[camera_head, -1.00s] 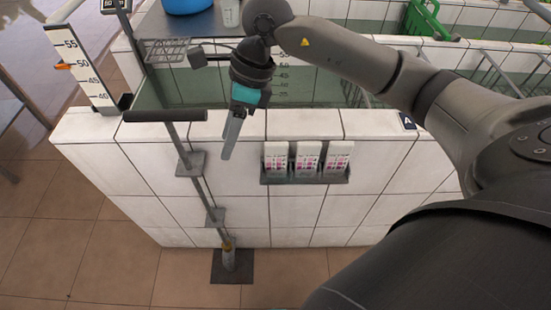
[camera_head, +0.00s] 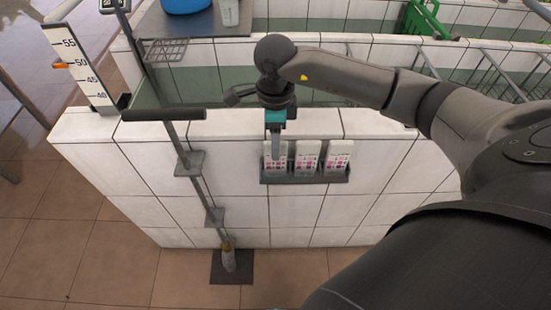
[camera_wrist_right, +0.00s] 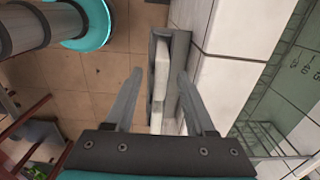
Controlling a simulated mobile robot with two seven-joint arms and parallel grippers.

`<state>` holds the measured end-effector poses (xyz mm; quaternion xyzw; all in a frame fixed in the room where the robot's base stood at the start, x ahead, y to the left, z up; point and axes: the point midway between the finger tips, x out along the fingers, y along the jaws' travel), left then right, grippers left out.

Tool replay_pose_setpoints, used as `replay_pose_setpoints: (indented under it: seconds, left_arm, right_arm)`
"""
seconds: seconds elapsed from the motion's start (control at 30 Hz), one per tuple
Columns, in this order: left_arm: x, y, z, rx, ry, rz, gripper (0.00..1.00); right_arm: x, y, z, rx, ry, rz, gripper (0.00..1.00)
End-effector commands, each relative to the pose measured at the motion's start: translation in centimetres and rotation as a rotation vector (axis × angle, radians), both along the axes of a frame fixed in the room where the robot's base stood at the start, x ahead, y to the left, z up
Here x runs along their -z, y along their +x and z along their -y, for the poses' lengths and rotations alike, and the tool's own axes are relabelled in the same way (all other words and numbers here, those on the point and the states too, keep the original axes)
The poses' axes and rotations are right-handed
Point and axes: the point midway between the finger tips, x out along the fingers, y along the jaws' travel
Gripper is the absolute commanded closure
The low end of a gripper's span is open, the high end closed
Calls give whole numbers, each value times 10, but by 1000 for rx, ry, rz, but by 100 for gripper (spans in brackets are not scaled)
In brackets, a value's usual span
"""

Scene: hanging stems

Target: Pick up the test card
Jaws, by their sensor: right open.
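Three white test cards with pink and purple marks stand side by side in a grey rack (camera_head: 306,178) on the tiled wall: a left card (camera_head: 280,163), a middle card (camera_head: 307,157) and a right card (camera_head: 339,157). My right gripper (camera_head: 275,152) is open and points down in front of the left card, hiding part of it. In the right wrist view the open fingers (camera_wrist_right: 160,74) lie to either side of a white card (camera_wrist_right: 161,62) seen edge-on in its rack. I cannot tell how far the fingertips are from it. My left gripper is not in view.
A grey T-handled post (camera_head: 165,114) with brackets stands left of the rack. The tiled wall (camera_head: 115,165) stands close behind it. A wire shelf (camera_head: 166,50), a blue container (camera_head: 186,4) and a clear beaker (camera_head: 229,12) are further back.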

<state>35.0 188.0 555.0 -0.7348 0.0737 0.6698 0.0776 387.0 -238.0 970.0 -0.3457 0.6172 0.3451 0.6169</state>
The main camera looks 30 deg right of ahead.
Motion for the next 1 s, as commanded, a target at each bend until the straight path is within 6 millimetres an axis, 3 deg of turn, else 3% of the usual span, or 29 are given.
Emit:
replay_pose_setpoints:
  seconds: [0.37, 0.67, 1.0]
  left_arm:
    - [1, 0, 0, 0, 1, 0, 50]
    - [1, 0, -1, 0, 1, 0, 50]
    - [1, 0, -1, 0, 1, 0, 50]
  right_arm:
    - [48, 0, 0, 1, 2, -3, 45]
    - [52, 1, 1, -1, 1, 1, 46]
    - [51, 1, 1, 0, 1, 1, 84]
